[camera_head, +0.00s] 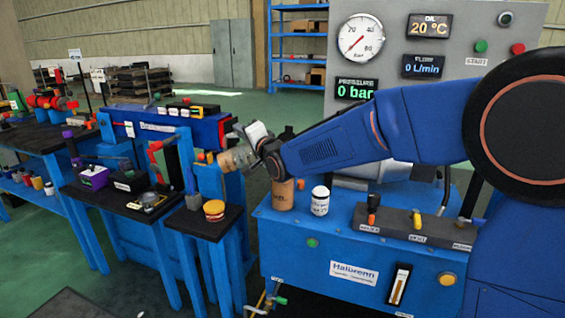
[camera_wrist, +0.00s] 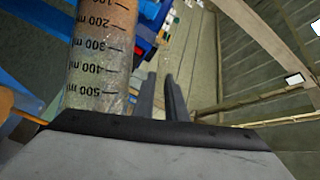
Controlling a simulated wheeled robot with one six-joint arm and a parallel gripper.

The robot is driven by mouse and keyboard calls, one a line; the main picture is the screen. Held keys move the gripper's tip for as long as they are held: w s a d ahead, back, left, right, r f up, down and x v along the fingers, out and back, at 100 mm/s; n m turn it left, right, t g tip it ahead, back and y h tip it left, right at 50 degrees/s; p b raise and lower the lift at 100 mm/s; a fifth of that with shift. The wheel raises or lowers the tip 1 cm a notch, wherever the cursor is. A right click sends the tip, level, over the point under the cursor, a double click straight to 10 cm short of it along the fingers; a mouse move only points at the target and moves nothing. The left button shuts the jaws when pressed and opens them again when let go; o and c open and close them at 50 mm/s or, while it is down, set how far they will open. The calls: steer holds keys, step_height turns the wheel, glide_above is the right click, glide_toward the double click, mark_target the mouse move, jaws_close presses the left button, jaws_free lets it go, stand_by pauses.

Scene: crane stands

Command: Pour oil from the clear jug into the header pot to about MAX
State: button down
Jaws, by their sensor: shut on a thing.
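The clear jug (camera_head: 236,159) is in my gripper (camera_head: 262,150) at the end of my arm, in the middle of the head view. It looks tilted well over to the left, above the small black-topped stand. The jug (camera_wrist: 100,55) fills the left of the wrist view, with black ml marks and a brownish tint. My gripper's two dark fingers (camera_wrist: 163,98) are close together beside it, shut; their exact contact is hidden. I cannot make out the header pot with certainty, nor its MAX mark, nor any stream of oil.
A brown container (camera_head: 283,195) and a white bottle (camera_head: 320,201) stand on the blue machine (camera_head: 290,232) at right. Cluttered benches lie left; green floor is open behind.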

mark_target(231, 154)
steer(key=a+f+n, duration=0.1)
steer(key=a+f+n+g, duration=0.1)
steer(key=shift+s+a+f+n+h, duration=0.1)
steer(key=shift+s+f+n+h, duration=0.1)
steer(key=shift+f+n+h, duration=0.15)
steer(key=shift+s+a+f+n+g+h+p, duration=0.1)
steer(key=shift+a+f+n+g+h, duration=0.1)
steer(key=shift+a+f+n, duration=0.35)
steer(key=shift+a+f+n+g+h+p, duration=0.15)
steer(key=shift+a+f+n+h, duration=0.15)
steer(key=shift+f, duration=0.6)
steer(key=shift+s+a+f+n+g+h+p, duration=0.15)
steer(key=shift+a+f+n, duration=0.1)
steer(key=shift+f+n, duration=0.35)
steer(key=shift+s+a+f+n+h, duration=0.1)
steer(key=shift+a+f+n+h, duration=0.2)
steer(key=shift+a+f, duration=0.3)
steer(key=shift+w+a+f+n+h, duration=0.15)
steer(key=shift+a+f+n, duration=0.2)
steer(key=shift+f, duration=0.4)
steer(key=shift+s+a+f+n+h, duration=0.15)
steer(key=shift+a+f+n+h, duration=0.15)
steer(key=shift+a+f, duration=0.3)
step_height(231, 154, down, 6)
steer(key=a+n+h+p, duration=0.2)
steer(key=n, duration=0.1)
steer(key=shift+s+a, duration=0.15)
steer(key=shift+a, duration=0.1)
